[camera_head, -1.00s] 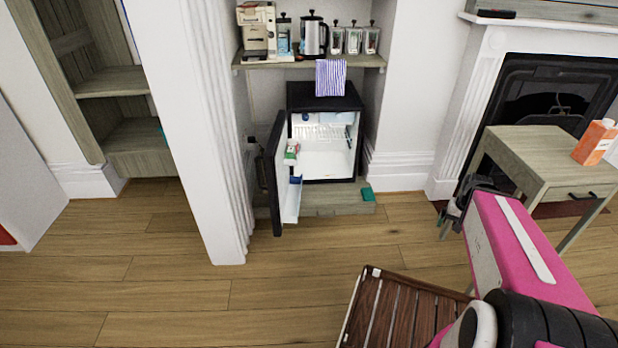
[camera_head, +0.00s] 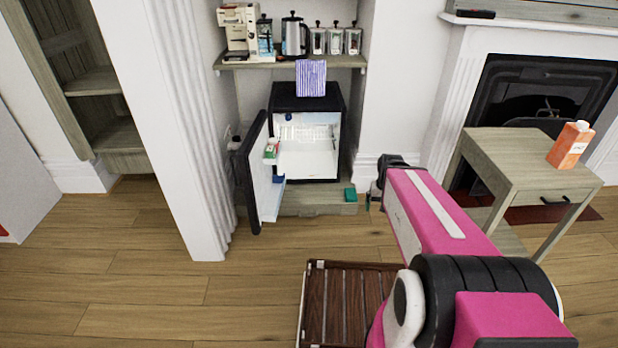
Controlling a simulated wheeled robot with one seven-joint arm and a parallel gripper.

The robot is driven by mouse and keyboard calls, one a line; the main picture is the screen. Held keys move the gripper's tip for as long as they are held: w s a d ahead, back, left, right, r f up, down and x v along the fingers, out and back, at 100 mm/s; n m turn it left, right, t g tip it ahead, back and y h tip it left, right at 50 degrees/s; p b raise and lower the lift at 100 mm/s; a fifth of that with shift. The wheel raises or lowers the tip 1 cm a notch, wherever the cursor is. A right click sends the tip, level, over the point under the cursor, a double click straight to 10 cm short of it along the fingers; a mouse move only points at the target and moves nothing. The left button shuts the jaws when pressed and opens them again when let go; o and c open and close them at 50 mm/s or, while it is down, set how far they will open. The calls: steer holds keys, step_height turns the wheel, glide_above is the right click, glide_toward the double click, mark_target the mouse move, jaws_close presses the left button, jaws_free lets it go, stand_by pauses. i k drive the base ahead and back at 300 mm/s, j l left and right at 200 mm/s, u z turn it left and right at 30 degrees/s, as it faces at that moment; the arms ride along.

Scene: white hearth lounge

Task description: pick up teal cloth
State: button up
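A small teal item (camera_head: 350,194), which looks like the folded teal cloth, lies on the right end of the low wooden plinth (camera_head: 318,209) under the mini fridge. My gripper (camera_head: 370,203) is just right of it in the picture, pointing down at the end of my pink arm. They look apart, though the depth between them is hard to judge. My arm partly hides the gripper, and its finger opening is too small to make out. I see nothing held in it.
The mini fridge (camera_head: 308,135) stands with its door (camera_head: 262,175) open to the left. A slatted wooden piece (camera_head: 340,300) is low in front; a side table (camera_head: 520,165) with an orange carton (camera_head: 570,146) is right. Floor left of centre is clear.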

mark_target(350, 192)
steer(key=i+j+z, duration=0.2)
steer(key=i+j, duration=0.35)
steer(key=i+j+z, duration=0.2)
steer(key=i+j, duration=0.3)
steer(key=j, duration=0.1)
